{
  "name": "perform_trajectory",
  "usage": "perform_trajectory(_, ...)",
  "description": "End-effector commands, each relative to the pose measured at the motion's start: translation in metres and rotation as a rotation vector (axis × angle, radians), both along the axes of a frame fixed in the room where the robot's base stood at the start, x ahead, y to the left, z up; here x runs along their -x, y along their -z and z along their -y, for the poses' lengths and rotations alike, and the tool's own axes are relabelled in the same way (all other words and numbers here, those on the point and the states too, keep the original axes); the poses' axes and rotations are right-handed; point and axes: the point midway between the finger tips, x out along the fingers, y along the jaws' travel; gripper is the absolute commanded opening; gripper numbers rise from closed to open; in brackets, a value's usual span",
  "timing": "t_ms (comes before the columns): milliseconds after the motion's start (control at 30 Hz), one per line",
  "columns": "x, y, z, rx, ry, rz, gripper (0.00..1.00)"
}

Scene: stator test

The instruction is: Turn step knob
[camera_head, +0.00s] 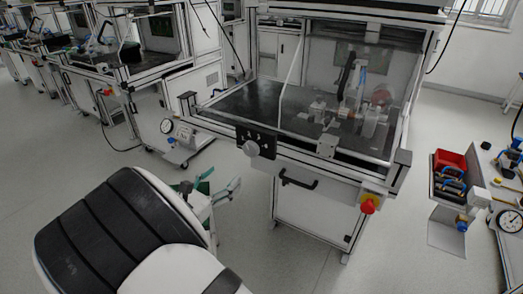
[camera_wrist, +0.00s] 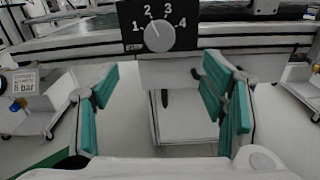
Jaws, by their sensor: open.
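The step knob (camera_wrist: 159,37) is a round grey dial on a black panel (camera_wrist: 126,19) marked 1 to 4. Its faint pointer line seems to lean up and left, toward the 2. In the head view the knob (camera_head: 250,148) sits on the front of the test station, with its small panel (camera_head: 266,138). My gripper (camera_wrist: 163,85) has teal-padded fingers spread wide and empty. The knob shows above and beyond the gap between them, apart from both. In the head view my gripper (camera_head: 218,193) is below and left of the knob, in front of the station.
The enclosed test station (camera_head: 240,100) has a dark bench top. Below the knob are a black handle (camera_head: 299,181) and a red emergency button (camera_head: 367,206). A pressure gauge (camera_head: 167,126) stands left. A parts table with a red bin (camera_head: 450,159) is right. Open floor lies between.

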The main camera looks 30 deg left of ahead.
Motion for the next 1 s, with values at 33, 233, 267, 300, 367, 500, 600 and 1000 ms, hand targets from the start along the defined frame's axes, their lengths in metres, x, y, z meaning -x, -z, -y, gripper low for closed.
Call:
perform_trajectory(33, -0.001, 0.000, -0.001, 0.002, -0.005, 0.004, 0.66)
perform_trajectory(233, -0.026, 0.000, 0.001, 0.000, -0.001, 0.003, 0.66)
perform_trajectory(267, -0.032, 0.001, 0.002, 0.000, -0.001, 0.003, 0.66)
perform_trajectory(300, -0.039, 0.001, 0.003, 0.000, 0.000, 0.003, 0.66)
perform_trajectory(367, -0.052, 0.001, 0.004, 0.000, 0.001, 0.002, 0.66)
perform_trajectory(500, -0.080, 0.001, 0.007, 0.001, 0.001, 0.002, 0.66)
perform_trajectory(600, -0.098, 0.001, 0.008, 0.000, 0.001, 0.003, 0.66)
perform_trajectory(1000, -0.136, 0.001, 0.010, 0.001, -0.002, 0.000, 0.66)
